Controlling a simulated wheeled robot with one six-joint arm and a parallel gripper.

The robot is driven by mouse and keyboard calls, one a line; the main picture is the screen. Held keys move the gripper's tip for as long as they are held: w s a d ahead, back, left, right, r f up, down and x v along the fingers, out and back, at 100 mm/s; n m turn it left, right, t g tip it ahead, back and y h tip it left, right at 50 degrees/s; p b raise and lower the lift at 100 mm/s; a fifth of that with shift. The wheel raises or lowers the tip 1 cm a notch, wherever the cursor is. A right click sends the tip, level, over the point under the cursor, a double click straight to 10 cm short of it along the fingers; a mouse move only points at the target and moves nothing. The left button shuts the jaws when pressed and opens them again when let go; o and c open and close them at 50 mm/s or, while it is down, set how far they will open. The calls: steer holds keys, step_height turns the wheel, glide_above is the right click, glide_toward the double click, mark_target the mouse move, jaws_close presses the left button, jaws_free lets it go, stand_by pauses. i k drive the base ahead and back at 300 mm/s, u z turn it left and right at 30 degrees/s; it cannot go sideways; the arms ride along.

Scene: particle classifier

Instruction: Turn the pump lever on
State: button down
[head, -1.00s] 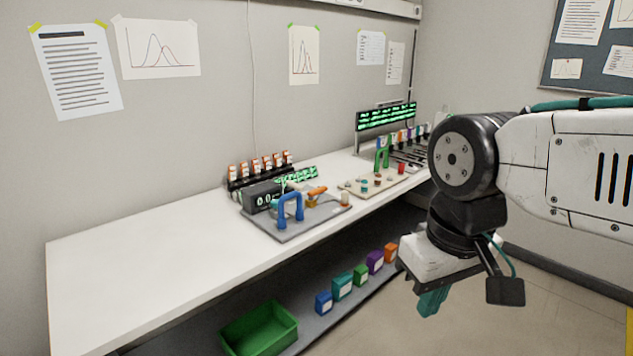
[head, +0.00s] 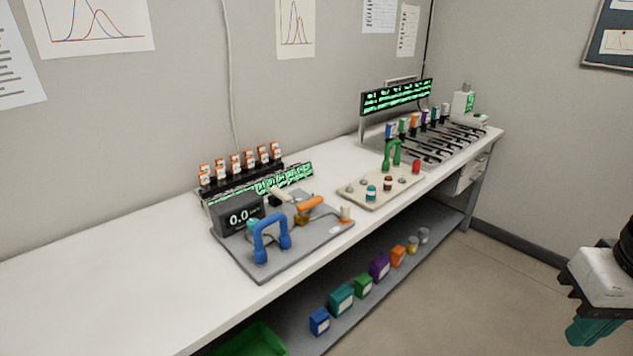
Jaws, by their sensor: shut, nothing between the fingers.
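A grey board (head: 300,262) lies on the white bench and carries a black display (head: 240,217) reading 0.0. On it, an orange lever-like handle (head: 310,203) sits right of the display, above a small brass-coloured part; I take this for the pump lever. A blue arched handle (head: 268,240) stands at the board's front left. My gripper (head: 592,334) is at the lower right edge of the head view, teal fingers pointing down, shut and empty. It is off the bench's front side, far from the lever. Part of my gripper is cut off by the frame.
A rack of orange-capped vials (head: 240,165) stands behind the grey board. Coloured boxes and a green bin (head: 250,342) sit on the lower shelf. Floor before the bench is clear.

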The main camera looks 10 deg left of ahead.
mark_target(275, 191)
steer(key=u, duration=0.05)
steer(key=i, duration=0.7)
steer(key=u, duration=0.95)
steer(key=i, duration=0.5)
steer(key=u, duration=0.6)
